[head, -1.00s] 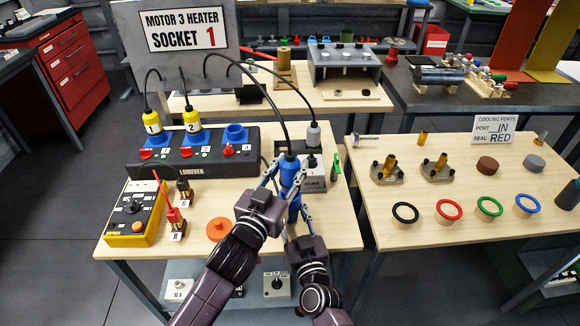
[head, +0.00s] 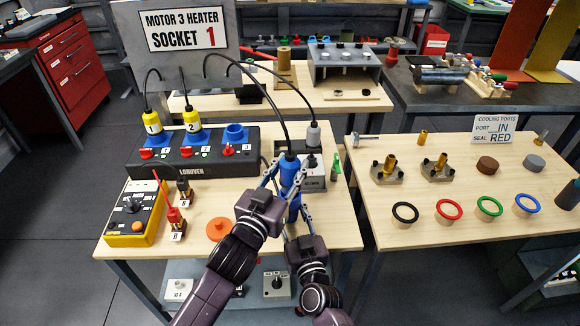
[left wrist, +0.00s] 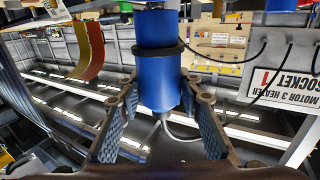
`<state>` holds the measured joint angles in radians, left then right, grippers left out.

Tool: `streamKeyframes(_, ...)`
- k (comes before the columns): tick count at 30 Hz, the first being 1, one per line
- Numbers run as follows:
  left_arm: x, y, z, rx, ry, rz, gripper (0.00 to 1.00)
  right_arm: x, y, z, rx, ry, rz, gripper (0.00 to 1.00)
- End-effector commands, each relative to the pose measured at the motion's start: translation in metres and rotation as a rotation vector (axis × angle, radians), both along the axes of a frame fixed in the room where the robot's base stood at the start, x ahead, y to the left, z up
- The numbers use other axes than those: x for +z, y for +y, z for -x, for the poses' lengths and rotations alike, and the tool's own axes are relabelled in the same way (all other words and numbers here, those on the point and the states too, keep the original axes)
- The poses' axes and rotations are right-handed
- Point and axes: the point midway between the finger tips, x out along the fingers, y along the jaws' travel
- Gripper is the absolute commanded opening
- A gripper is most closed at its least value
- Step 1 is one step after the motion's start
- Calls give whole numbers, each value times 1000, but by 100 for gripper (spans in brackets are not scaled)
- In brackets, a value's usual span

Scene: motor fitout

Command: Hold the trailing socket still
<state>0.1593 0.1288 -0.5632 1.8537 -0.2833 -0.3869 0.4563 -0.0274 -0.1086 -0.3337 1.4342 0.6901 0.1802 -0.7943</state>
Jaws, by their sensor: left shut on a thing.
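The blue trailing socket (head: 289,171) is upright at the front right of the left table, with a dark cable rising from its top. My left gripper (head: 285,180) is shut on it.
A black socket box (head: 195,168) with two yellow plugs (head: 152,122) (head: 192,120) stands behind left. A yellow control box (head: 135,210) is at left. An orange disc (head: 218,228) lies near the left arm.

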Motion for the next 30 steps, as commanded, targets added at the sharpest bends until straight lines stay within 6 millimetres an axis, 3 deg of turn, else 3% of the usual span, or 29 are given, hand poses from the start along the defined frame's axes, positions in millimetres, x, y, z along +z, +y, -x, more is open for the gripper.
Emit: streamKeyframes(30,-24,0,0,0,-1,0,5,0,0,0,-1,0,0,6)
